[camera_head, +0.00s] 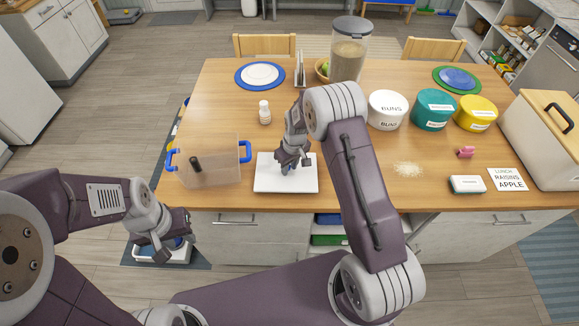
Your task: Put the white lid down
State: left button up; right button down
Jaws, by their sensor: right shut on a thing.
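The white lid (265,182) is a flat white rectangle with a blue part in the middle, at the table's front edge. My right gripper (289,168) is above its middle, pointing down and shut on it. The lid looks level and close to the tabletop; I cannot tell whether it touches. A clear box (222,172) with blue side handles stands just left of the lid, with a dark object in it. My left gripper (168,248) hangs low in front of the table, over a white and blue thing on the floor; its fingers are unclear.
Behind are a white bottle (265,113), a blue plate (243,79) and a tall clear container (349,50). White, teal and yellow tubs stand right. Pale crumbs (407,169), a small case (467,184) and a note (508,180) lie right. The middle tabletop is fairly clear.

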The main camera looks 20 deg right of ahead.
jog(key=shift+f, duration=0.5)
jog(key=shift+w+f, duration=0.2)
jog(key=shift+w, duration=0.05)
jog(key=shift+s+f, duration=0.1)
jog(key=shift+f, duration=0.05)
jog(key=c, duration=1.1)
grip_release()
